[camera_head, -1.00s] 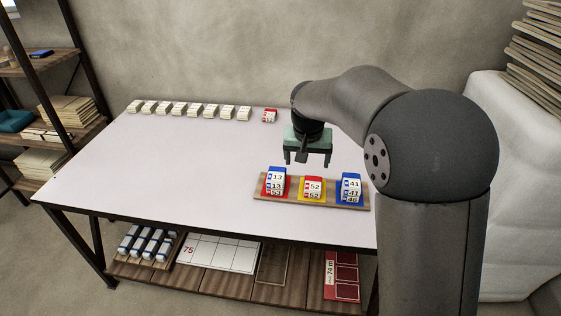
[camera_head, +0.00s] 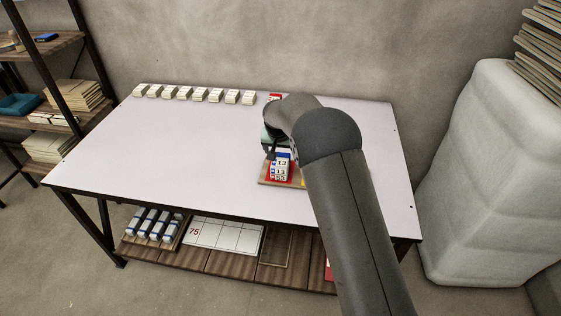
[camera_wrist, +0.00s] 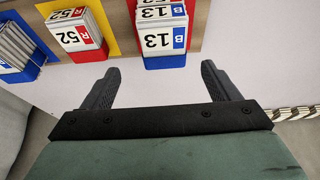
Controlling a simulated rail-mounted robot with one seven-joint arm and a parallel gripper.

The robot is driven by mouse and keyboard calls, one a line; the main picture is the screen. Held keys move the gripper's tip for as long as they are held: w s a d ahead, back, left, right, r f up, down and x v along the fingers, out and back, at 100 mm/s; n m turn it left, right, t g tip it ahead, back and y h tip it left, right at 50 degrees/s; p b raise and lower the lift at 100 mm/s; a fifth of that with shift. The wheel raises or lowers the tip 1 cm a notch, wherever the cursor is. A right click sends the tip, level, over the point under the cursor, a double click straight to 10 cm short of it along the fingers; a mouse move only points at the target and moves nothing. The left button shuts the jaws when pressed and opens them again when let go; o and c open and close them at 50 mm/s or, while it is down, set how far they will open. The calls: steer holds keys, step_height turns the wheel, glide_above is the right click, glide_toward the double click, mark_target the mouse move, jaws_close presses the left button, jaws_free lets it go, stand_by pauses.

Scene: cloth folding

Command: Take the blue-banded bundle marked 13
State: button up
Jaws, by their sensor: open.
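The blue-banded bundle marked 13 (camera_head: 281,161) lies at the top of a stack on the red section at the left end of the wooden board. In the wrist view the bundle (camera_wrist: 160,39) faces me with a blue edge marked B, and a second one marked 13 shows behind it. My gripper (camera_wrist: 160,72) is open and empty, its fingers apart and lined up to either side of the stack. The fingertips appear short of the bundle. In the head view my arm hides most of the gripper and the right part of the board.
In the wrist view, red-edged bundles marked 52 (camera_wrist: 77,34) stand on the yellow section beside the stack. A further blue stack (camera_wrist: 18,48) stands beyond. Several pale bundles (camera_head: 198,94) line the table's back edge. The table's left half (camera_head: 150,145) is clear.

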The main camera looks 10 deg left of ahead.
mark_target(280, 160)
steer(key=f, duration=0.1)
steer(key=f+p, duration=0.1)
steer(key=f, duration=0.2)
steer(key=shift+w+a+f, duration=0.3)
steer(key=shift+w+f, duration=0.05)
steer(key=shift+w, duration=0.05)
steer(key=shift+w+f, duration=0.25)
steer(key=shift+f, duration=0.25)
steer(key=c, duration=1.1)
